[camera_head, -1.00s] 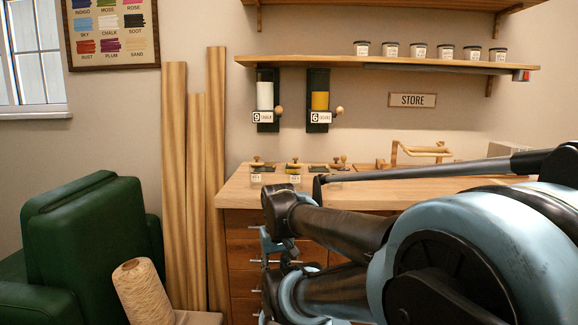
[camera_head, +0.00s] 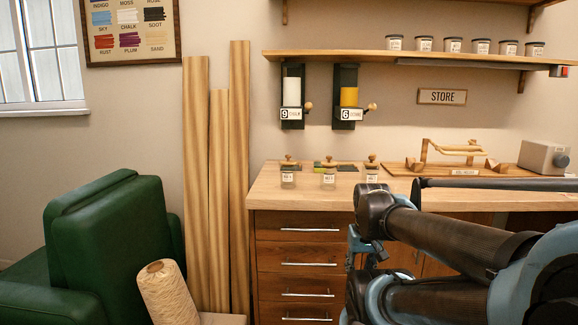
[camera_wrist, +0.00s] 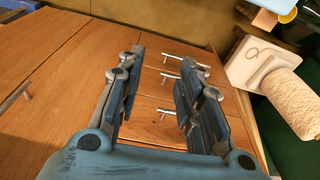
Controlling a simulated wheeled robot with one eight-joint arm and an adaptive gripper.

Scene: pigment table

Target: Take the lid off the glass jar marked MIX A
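Three small glass jars with wooden knobbed lids stand along the front of the wooden table (camera_head: 420,196): a left jar (camera_head: 288,175), a middle jar (camera_head: 328,179) and a right jar (camera_head: 371,174). Each has a pale label too small to read, so I cannot tell which is MIX A. My gripper (camera_wrist: 162,60) is open and empty in the wrist view, its two fingers apart in front of drawer fronts. In the head view, bluish parts of my arm's end hang below the table edge, low and in front of the drawers; the fingertips are not clear there.
Drawers (camera_head: 297,257) with metal handles are under the table. A wooden balance-like stand (camera_head: 455,150) and a grey box (camera_head: 543,157) are at the right. A green armchair (camera_head: 110,240), twine spool (camera_head: 167,293) and planks (camera_head: 239,180) stand left. Dispensers (camera_head: 347,97) hang above.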

